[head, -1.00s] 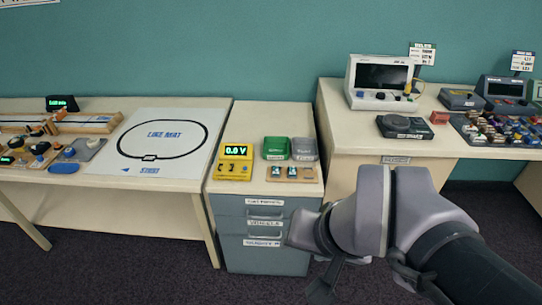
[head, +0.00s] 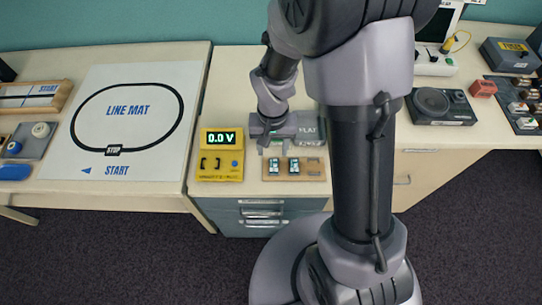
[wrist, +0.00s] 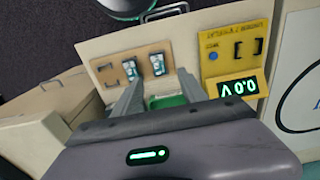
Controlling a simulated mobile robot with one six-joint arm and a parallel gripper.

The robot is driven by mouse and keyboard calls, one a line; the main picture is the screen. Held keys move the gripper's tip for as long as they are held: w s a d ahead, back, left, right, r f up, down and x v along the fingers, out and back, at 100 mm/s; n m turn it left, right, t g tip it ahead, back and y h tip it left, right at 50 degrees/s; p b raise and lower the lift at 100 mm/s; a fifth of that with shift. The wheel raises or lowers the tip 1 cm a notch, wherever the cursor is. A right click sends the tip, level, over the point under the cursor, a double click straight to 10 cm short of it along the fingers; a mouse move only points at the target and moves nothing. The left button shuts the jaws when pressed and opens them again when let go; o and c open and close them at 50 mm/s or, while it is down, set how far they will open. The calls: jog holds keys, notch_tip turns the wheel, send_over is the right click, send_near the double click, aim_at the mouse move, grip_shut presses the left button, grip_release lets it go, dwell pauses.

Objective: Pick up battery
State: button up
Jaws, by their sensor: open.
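Two small batteries with white and teal markings stand in slots of a wooden holder (head: 311,177): a left battery (head: 274,167) and a right battery (head: 294,166). The holder's third slot, at the right, looks empty. In the wrist view the batteries (wrist: 132,71) (wrist: 157,64) show just beyond my fingertips. My gripper (head: 276,149) is open and empty, behind the holder and above the cabinet top. In the wrist view the open fingers (wrist: 160,88) point toward the holder (wrist: 115,72), with a gap between them.
A yellow meter (head: 220,168) reading 0.0 V stands left of the holder. A grey "FLAT" bin (head: 308,130) is behind it, and part of a green bin (wrist: 168,101) shows between my fingers. A line mat (head: 130,150) lies left; a black device (head: 441,106) sits right.

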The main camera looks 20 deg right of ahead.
jog(key=b, duration=0.2)
send_over(274, 165)
jog(key=f, duration=0.5)
jog(key=shift+s+a, duration=0.1)
jog(key=shift+a, duration=0.2)
jog(key=f+b, duration=0.2)
jog(key=f, duration=0.3)
jog(key=shift+d+f+b, duration=0.1)
jog(key=shift+d+b, duration=0.2)
jog(key=shift+b, duration=0.1)
grip_shut()
